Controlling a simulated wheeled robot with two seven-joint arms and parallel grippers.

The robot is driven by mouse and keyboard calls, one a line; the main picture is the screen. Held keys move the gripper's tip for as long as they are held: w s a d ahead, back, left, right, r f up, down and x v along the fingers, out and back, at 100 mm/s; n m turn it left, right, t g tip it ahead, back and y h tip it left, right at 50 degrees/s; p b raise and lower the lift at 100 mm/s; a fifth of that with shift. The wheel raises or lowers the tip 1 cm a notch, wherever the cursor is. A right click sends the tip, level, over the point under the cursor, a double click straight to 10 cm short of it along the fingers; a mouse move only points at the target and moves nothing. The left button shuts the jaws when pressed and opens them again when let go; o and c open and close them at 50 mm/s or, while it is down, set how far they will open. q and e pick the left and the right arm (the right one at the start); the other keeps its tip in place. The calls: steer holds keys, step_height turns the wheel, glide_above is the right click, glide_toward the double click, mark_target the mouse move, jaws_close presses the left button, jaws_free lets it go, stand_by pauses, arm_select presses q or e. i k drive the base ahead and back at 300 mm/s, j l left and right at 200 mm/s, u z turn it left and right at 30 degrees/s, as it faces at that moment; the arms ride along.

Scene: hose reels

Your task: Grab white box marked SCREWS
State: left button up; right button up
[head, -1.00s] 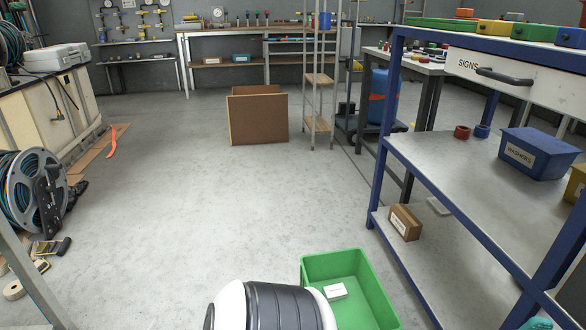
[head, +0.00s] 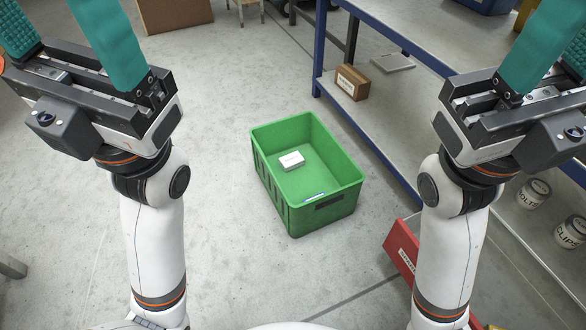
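A small white box (head: 290,161) with a dark line of print lies on the floor of a green crate (head: 263,165). Its print is too small to read. The crate stands on the ground in the middle of the head view, between my two arms. My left gripper (head: 58,30) is at the upper left, with its teal fingers apart and nothing seen between them. My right gripper (head: 566,45) is at the upper right, its teal fingers apart, partly cut off by the frame edge. Both are well away from the white box.
A blue-framed metal shelf (head: 435,80) stands right of the crate. It bears a cardboard box (head: 352,82) and labelled jars (head: 533,194). A red bin (head: 402,250) is partly behind my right arm. A brown panel (head: 175,14) is at the back. Floor left of the crate is clear.

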mark_target(291, 161)
steer(key=i+j+u, duration=0.3)
steer(key=i, duration=0.2)
steer(key=i+u, duration=0.3)
steer(key=i, duration=0.2)
